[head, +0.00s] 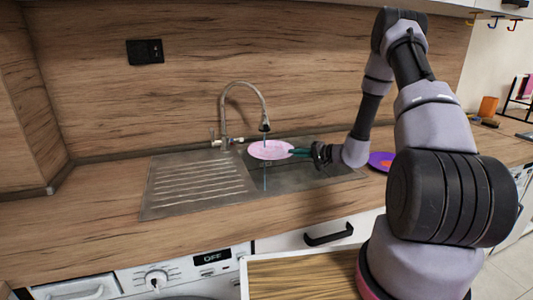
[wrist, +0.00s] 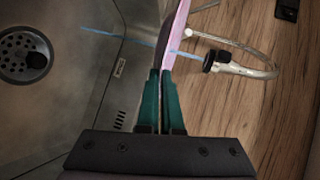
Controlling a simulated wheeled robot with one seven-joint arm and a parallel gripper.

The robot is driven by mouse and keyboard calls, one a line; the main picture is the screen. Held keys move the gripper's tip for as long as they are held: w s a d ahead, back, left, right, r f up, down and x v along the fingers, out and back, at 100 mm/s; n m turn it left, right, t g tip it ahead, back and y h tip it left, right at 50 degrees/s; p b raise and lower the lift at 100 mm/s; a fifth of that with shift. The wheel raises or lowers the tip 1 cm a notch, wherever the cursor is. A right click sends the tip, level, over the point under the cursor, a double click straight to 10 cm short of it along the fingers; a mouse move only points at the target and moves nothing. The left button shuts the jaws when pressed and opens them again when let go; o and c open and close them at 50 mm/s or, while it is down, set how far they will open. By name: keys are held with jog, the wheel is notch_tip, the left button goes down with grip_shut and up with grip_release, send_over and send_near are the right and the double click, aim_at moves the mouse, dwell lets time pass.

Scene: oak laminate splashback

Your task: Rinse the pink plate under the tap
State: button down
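The pink plate (head: 268,150) is held over the sink basin (head: 310,176), under the tap (head: 243,100). My gripper (head: 298,152) is shut on the plate's right edge. In the wrist view the teal fingers of my gripper (wrist: 160,80) pinch the pink plate (wrist: 178,28), which shows edge-on. A thin blue stream of water runs from the tap head to the plate and shows below it in the head view. The tap also shows in the wrist view (wrist: 228,66). Part of the plate lies beyond the wrist view's top edge.
The ribbed drainboard (head: 198,183) lies left of the basin. A purple plate with an orange item (head: 381,160) sits on the counter right of the sink, partly behind my arm. A drain (wrist: 24,54) shows in the basin.

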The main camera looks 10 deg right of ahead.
jog(key=s+d, duration=0.3)
jog(key=s, duration=0.2)
jog(key=shift+s+d, duration=0.2)
jog(key=shift+s, duration=0.15)
jog(key=shift+r, duration=0.1)
dwell(1.2)
jog(key=s+d+r, duration=0.2)
jog(key=s+r, duration=0.2)
jog(key=shift+d, duration=0.3)
jog(key=shift+s, duration=0.1)
jog(key=shift+a, duration=0.1)
dwell(0.4)
